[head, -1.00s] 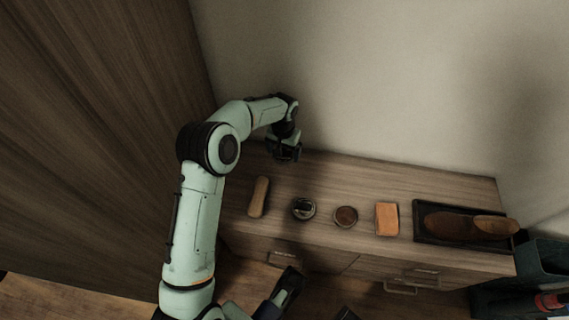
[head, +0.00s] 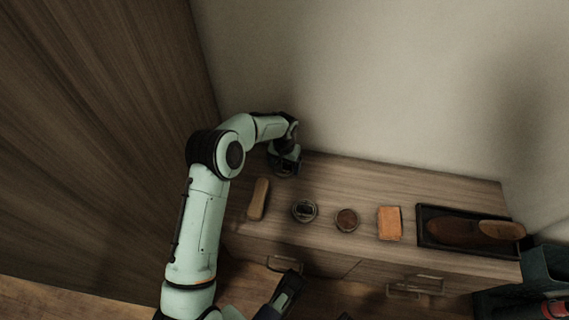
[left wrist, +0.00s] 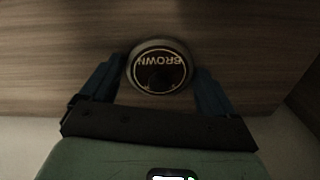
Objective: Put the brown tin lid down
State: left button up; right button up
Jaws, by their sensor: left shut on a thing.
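My left gripper (head: 284,168) is over the back left part of the cabinet top (head: 400,184). In the left wrist view its two blue fingers are shut on the brown tin lid (left wrist: 160,68), a round dark lid marked "BROWN", with its label facing the camera. The lid is close to the wood; I cannot tell whether it touches. In the head view the lid is hidden by the gripper. An open round tin with brown contents (head: 346,220) stands near the front. A dark part at the bottom may be my right gripper; its jaws are unclear.
A wooden-backed brush (head: 259,198), a dark round tin (head: 305,210) and an orange block (head: 389,223) stand in a row with the brown tin. A black tray (head: 425,239) with brown shoes is at the right. The wall is close behind; the back middle is clear.

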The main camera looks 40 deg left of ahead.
aim_at(285, 164)
pick_arm(q)
jog(key=o, duration=0.8)
jog(key=shift+c, duration=0.2)
jog(key=shift+r, duration=0.4)
notch_tip(285, 164, up, 12)
jog(key=p, duration=0.3)
jog(key=shift+f, duration=0.25)
pick_arm(e)
jog(key=w+r+t, duration=0.2)
jog(key=w+r, duration=0.3)
jog(key=w, duration=0.1)
jog(key=shift+a, duration=0.45)
jog(key=shift+s, duration=0.1)
